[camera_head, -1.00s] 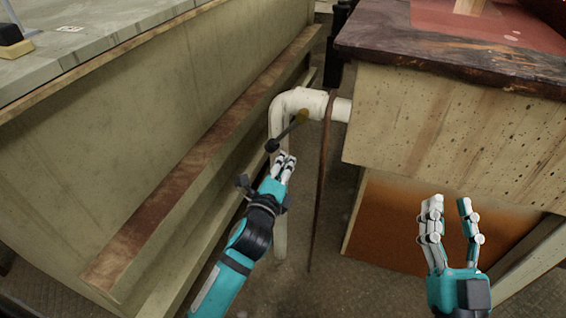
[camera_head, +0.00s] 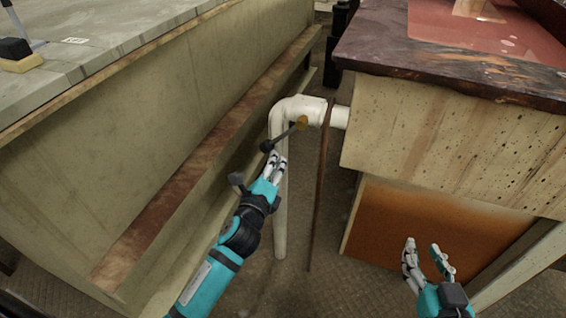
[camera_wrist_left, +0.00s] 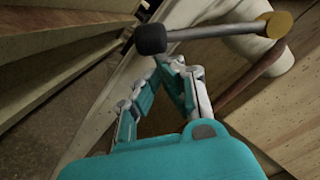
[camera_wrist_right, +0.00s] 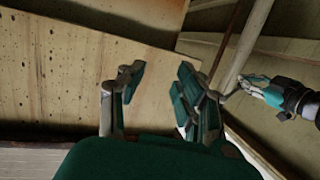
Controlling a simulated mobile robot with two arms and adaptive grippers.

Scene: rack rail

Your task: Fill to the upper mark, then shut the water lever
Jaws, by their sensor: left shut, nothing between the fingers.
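The water lever (camera_head: 284,135) is a dark rod with a black knob (camera_head: 267,146) and a brass pivot (camera_head: 302,122) on the white pipe (camera_head: 279,200). It slants down to the left from the pivot. My left gripper (camera_head: 277,157) is shut and empty, just below the knob. In the left wrist view the lever (camera_wrist_left: 210,32) crosses above the fingertips (camera_wrist_left: 172,62); I cannot tell whether they touch. My right gripper (camera_head: 422,244) is open and empty, low in front of the right-hand box. I cannot make out a water level or an upper mark.
A long grey-topped bench (camera_head: 130,120) stands left of the pipe. A speckled wooden box (camera_head: 440,130) with a dark rim and red top surface stands right. A thin brown rod or strip (camera_head: 318,200) hangs beside the pipe. An orange-brown panel (camera_head: 430,222) sits below the box.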

